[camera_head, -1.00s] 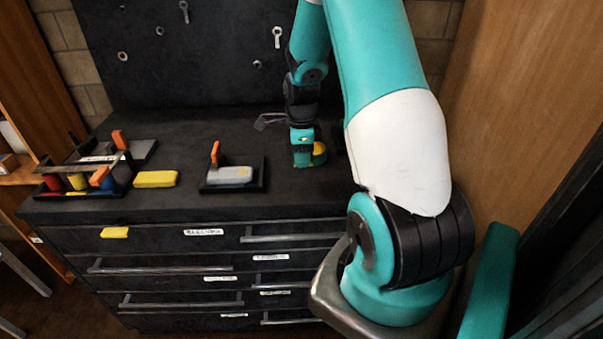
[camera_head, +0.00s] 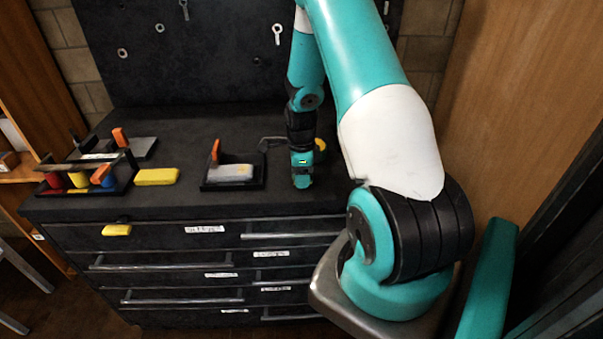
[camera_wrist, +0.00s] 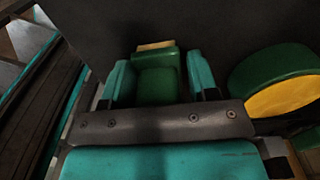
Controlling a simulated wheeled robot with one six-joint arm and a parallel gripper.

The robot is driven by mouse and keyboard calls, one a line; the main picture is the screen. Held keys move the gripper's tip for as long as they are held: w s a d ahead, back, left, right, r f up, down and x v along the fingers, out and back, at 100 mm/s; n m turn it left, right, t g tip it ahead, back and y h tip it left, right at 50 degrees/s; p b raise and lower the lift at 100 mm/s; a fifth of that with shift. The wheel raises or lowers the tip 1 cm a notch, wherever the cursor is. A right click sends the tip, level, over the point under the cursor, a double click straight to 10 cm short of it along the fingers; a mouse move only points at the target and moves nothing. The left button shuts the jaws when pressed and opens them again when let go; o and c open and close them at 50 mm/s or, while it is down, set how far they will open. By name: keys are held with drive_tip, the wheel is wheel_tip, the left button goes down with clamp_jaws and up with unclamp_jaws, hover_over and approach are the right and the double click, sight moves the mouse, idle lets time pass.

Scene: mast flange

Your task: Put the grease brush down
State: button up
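The grease brush (camera_wrist: 158,88), green with a tan tip, is between the two teal fingers of my gripper (camera_wrist: 160,80) in the wrist view. In the head view my gripper (camera_head: 302,178) points down, low over the dark bench top (camera_head: 210,122), right of the black tray. The brush cannot be made out there. Whether it touches the bench is unclear.
A round green and yellow object (camera_wrist: 285,85) stands close right of my gripper in the wrist view. A black tray (camera_head: 207,186) holds a grey tool with an orange part. A yellow block (camera_head: 156,177) and a rack (camera_head: 125,180) of coloured items are farther left.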

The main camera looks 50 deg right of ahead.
drive_tip(key=shift+o, duration=0.3)
wheel_tip(320, 180, up, 12)
drive_tip(key=shift+r+b, duration=0.15)
drive_tip(key=shift+b, duration=0.85)
drive_tip(key=a+r+n+t+y, duration=0.1)
drive_tip(key=a+r+n, duration=0.3)
drive_tip(key=a+n, duration=0.55)
drive_tip(key=a+r+n+y, duration=0.1)
drive_tip(key=a+r+n, duration=0.45)
drive_tip(key=a, duration=0.75)
drive_tip(key=s+a+r+n+g+y, duration=0.1)
drive_tip(key=s+a+r+n+y, duration=0.1)
drive_tip(key=s+a+n, duration=1.3)
drive_tip(key=a+n, duration=0.1)
drive_tip(key=n, duration=0.4)
drive_tip(key=shift+s+r, duration=0.15)
drive_tip(key=shift+r, duration=0.2)
drive_tip(key=shift+d, duration=0.15)
